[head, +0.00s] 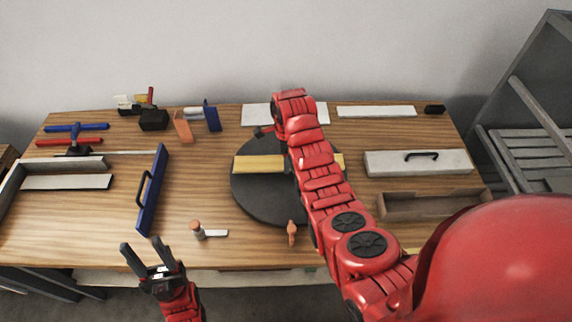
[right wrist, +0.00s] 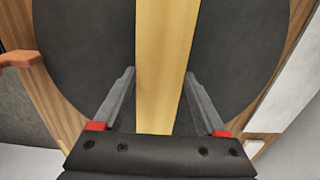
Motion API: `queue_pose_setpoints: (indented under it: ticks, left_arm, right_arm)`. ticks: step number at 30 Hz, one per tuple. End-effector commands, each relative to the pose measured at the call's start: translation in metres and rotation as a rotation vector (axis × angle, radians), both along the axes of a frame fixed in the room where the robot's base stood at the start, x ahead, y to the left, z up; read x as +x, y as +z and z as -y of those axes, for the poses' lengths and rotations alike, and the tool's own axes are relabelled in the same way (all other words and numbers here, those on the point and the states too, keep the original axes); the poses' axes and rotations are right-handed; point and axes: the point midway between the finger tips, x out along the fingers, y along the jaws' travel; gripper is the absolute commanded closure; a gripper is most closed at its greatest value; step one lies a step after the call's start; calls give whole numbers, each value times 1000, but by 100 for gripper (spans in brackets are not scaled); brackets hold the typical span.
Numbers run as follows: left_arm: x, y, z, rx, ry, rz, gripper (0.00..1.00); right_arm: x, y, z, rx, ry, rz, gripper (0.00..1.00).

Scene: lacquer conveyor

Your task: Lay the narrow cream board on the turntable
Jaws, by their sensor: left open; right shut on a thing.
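The narrow cream board (head: 258,164), pale yellow here, lies across the round dark turntable (head: 270,205) in the head view. My right arm hides its middle; I cannot tell whether it rests on the disc or is just above. In the right wrist view the board (right wrist: 165,60) runs between the fingers of my right gripper (right wrist: 160,75), which is shut on it, over the turntable (right wrist: 85,50). My right gripper is hidden in the head view. My left gripper (head: 142,243) is open and empty at the table's front edge.
A blue board with a handle (head: 152,190) lies left of the turntable. An orange clamp (head: 291,232) is at its front, beside a small brush-like tool (head: 198,230). A grey handled board (head: 418,162) and wooden tray (head: 430,205) are right. White sheets (head: 375,111) lie behind.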

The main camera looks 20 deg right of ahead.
Motion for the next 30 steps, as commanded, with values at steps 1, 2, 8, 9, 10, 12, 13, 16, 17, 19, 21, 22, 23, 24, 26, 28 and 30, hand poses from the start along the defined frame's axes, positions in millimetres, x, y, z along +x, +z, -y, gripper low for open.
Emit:
queue_pose_setpoints:
  ticks: [1, 2, 8, 9, 10, 12, 13, 16, 17, 19, 21, 22, 23, 24, 26, 28, 30]
  left_arm:
    - [0, 1, 0, 0, 0, 0, 50]
    - [0, 1, 0, 0, 0, 0, 50]
    - [0, 17, 0, 0, 0, 0, 50]
    - [0, 19, 0, 0, 0, 0, 50]
    - [0, 20, 0, 0, 0, 0, 50]
    - [0, 22, 0, 0, 0, 0, 50]
    - [0, 22, 0, 0, 0, 0, 50]
    - [0, 21, 0, 0, 0, 0, 50]
    - [0, 21, 0, 0, 0, 0, 50]
    - [0, 21, 0, 0, 0, 0, 50]
    - [0, 21, 0, 0, 0, 0, 50]
    - [0, 20, 0, 0, 0, 0, 50]
    - [0, 19, 0, 0, 0, 0, 50]
    - [0, 18, 0, 0, 0, 0, 50]
    - [0, 19, 0, 0, 0, 0, 50]
    - [0, 19, 0, 0, 0, 0, 50]
    - [0, 19, 0, 0, 0, 0, 50]
  right_arm:
    - [2, 1, -1, 0, 1, 2, 97]
    - [3, 2, -1, 0, 1, 4, 97]
    - [1, -17, -1, 1, 0, -2, 97]
    - [1, -22, -1, 1, 0, -4, 97]
    - [2, -25, -1, 0, 0, -1, 97]
    - [2, -30, -1, -1, 0, -1, 97]
    - [1, -32, 0, -1, 0, -1, 97]
    - [2, -35, 0, -2, 1, 2, 97]
    - [2, -35, 0, -1, 1, 2, 97]
    - [2, -35, 0, -1, 1, 3, 97]
    - [2, -36, 0, -1, 1, 2, 97]
    - [2, -36, 0, -1, 1, 2, 97]
    - [2, -37, -1, -1, 1, 2, 97]
    - [2, -38, -1, -1, 1, 2, 24]
    - [2, -37, -1, -1, 1, 2, 13]
    - [2, -37, -1, -1, 1, 2, 0]
    - [2, -37, -1, -1, 1, 2, 0]
